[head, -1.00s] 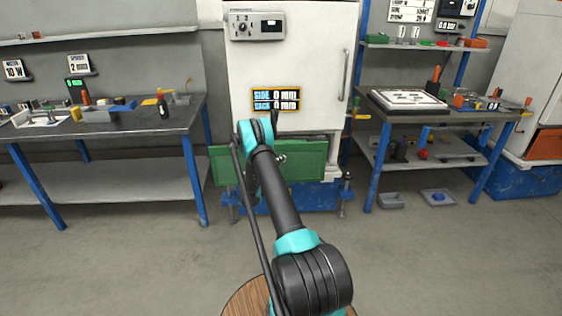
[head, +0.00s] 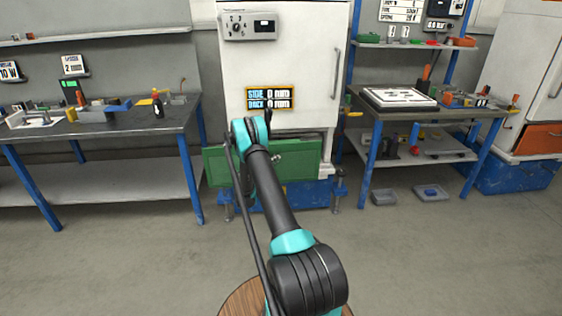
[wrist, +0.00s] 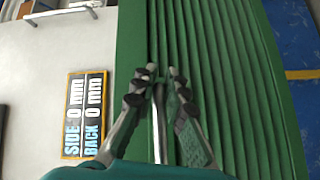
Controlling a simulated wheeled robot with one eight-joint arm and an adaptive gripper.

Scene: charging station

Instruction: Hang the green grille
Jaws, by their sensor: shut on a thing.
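The green grille (head: 298,158) is a wide panel at the foot of the white cabinet (head: 300,65), upright in front of its lower part. Its left end sticks out past the cabinet's left side, and my arm covers part of it. In the wrist view the grille (wrist: 225,60) shows as a ribbed green panel beside the white cabinet front. My gripper (wrist: 160,78) is shut on the grille, at a narrow raised part near one long edge. Whether the grille touches the cabinet or hangs on anything cannot be told.
A sign (head: 271,98) on the cabinet reads SIDE 0 mm, BACK 0 mm. A blue base (head: 285,197) shows below the grille. Workbenches stand at left (head: 130,122) and right (head: 400,112). Small grey trays (head: 383,198) lie on the floor at right. The front floor is clear.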

